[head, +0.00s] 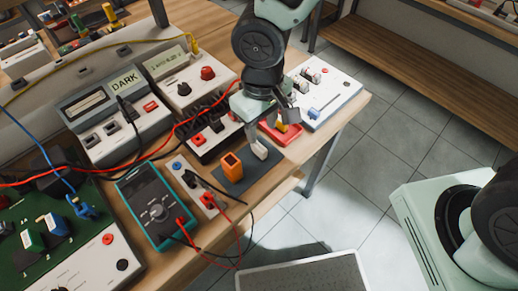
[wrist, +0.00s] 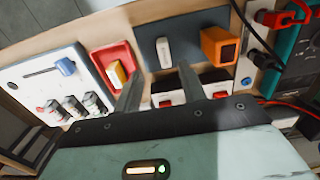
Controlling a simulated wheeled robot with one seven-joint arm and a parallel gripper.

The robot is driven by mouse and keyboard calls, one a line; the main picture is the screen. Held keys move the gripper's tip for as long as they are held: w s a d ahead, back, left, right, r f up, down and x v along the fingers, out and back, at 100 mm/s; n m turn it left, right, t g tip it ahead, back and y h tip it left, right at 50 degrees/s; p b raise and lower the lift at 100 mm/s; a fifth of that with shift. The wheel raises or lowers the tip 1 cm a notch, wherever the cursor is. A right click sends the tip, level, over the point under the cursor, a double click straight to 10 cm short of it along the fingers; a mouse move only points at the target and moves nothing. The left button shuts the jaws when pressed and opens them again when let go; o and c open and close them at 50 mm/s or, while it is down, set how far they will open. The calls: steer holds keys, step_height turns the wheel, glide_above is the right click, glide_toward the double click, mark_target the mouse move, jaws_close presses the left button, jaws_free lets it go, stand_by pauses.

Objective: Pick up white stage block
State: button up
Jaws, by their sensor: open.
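The white stage block (head: 259,150) is a small upright white piece on a dark pad (head: 232,187), near the table's front edge. It also shows in the wrist view (wrist: 163,52), in line with the gap between my fingers. My gripper (head: 269,122) is open and empty in the head view, just above and behind the block. In the wrist view my gripper (wrist: 160,69) shows two spread fingers with their tips short of the block. I cannot tell the exact height between them.
An orange block (head: 231,166) stands on the same pad, close beside the white one. A red tray (head: 281,132) with a yellow and white piece lies on the other side. Devices and cables crowd the table behind and to the left; floor is open in front.

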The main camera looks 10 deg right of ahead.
mark_target(259, 147)
step_height(259, 147, down, 2)
steer(key=shift+f, duration=0.25)
steer(key=f, duration=0.5)
steer(key=shift+s+a, duration=0.25)
jaws_close()
